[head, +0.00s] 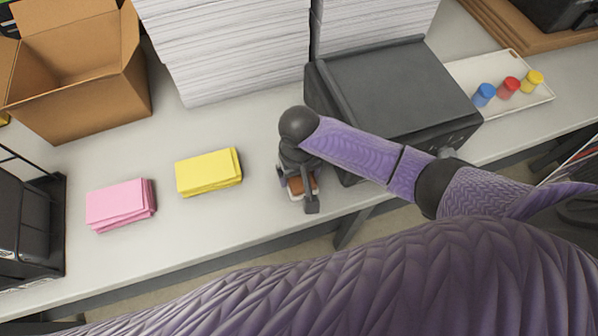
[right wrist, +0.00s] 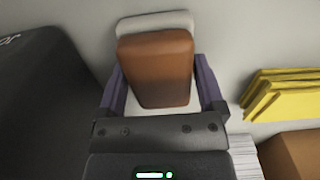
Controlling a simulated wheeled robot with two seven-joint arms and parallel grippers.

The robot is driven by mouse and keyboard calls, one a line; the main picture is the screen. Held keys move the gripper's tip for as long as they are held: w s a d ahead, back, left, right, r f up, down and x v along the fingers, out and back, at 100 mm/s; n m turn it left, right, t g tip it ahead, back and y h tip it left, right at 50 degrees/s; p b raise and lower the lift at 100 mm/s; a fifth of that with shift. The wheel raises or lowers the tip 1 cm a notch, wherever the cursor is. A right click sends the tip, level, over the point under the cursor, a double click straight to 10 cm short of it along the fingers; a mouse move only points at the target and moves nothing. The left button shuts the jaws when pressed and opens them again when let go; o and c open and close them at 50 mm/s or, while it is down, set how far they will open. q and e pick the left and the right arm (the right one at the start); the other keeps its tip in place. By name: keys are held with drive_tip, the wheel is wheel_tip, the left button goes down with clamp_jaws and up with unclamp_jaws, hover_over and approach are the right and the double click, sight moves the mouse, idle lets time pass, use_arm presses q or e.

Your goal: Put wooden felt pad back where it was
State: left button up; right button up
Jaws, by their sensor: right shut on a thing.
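The wooden felt pad is a brown rounded block with a pale felt layer. In the head view the wooden felt pad (head: 298,187) is partly hidden under my right gripper (head: 299,186), at the table's front part left of the black machine. In the right wrist view the wooden felt pad (right wrist: 156,68) sits between the two fingers of my right gripper (right wrist: 160,92), which is shut on it. The pale felt edge shows beyond the brown block. I cannot tell whether the pad touches the table. My left gripper is not in view.
A black laminator-like machine (head: 395,95) stands close on the right. Yellow pads (head: 208,172) and pink pads (head: 120,204) lie to the left. Tall paper stacks (head: 225,45) and an open cardboard box (head: 75,75) stand behind. A white tray (head: 470,72) holds coloured jars. Table between yellow pads and gripper is clear.

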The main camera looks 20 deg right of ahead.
drive_tip(key=o, duration=0.9)
wheel_tip(320, 180, up, 12)
drive_tip(key=p, duration=0.4)
drive_tip(key=shift+r, duration=0.1)
